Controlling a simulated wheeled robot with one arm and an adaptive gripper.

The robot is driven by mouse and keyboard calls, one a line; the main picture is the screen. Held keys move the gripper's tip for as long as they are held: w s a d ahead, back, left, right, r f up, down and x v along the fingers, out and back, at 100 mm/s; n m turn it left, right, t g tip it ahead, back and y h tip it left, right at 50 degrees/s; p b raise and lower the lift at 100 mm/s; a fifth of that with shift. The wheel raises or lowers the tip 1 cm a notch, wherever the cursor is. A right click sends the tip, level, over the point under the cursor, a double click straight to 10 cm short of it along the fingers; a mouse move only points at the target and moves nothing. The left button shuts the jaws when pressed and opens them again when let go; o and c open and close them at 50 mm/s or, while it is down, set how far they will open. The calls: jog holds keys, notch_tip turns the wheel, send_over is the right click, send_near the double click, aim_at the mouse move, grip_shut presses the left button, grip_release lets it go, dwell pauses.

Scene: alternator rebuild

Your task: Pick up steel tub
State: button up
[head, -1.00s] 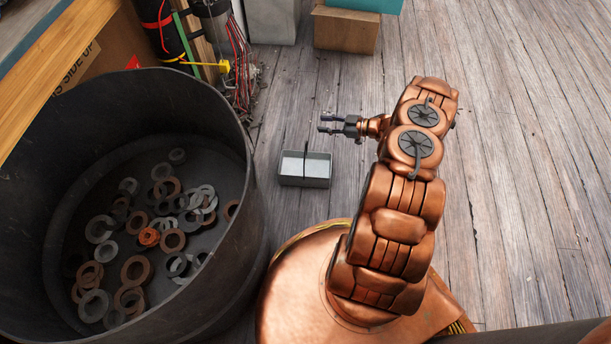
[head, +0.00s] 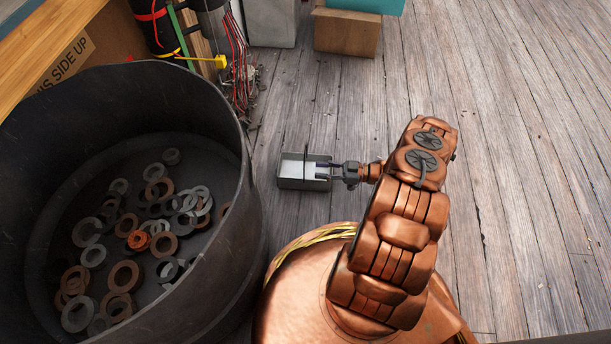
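The steel tub (head: 291,181) is a small, open-topped, rectangular grey metal box on the plank floor, right of the big dark drum. A thin dark upright piece stands up at its middle. My gripper (head: 322,170) reaches in from the right, low over the tub's right end. Its fingers point left and look apart, with the fingertips short of the dark upright piece. The fingers partly cover the tub's right end, and I cannot tell whether they touch it.
The drum (head: 215,93) on the left holds several loose rings (head: 127,273). Loose cables (head: 238,70) hang behind the tub. A cardboard box (head: 345,32) stands at the back. The floor (head: 520,150) on the right is clear.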

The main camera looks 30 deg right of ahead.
jog(key=shift+s+b+x, duration=0.25)
jog(key=shift+b+x, duration=1.15)
jog(key=shift+x, duration=0.75)
jog(key=shift+w+a, duration=0.3)
jog(key=shift+a, duration=0.25)
grip_shut()
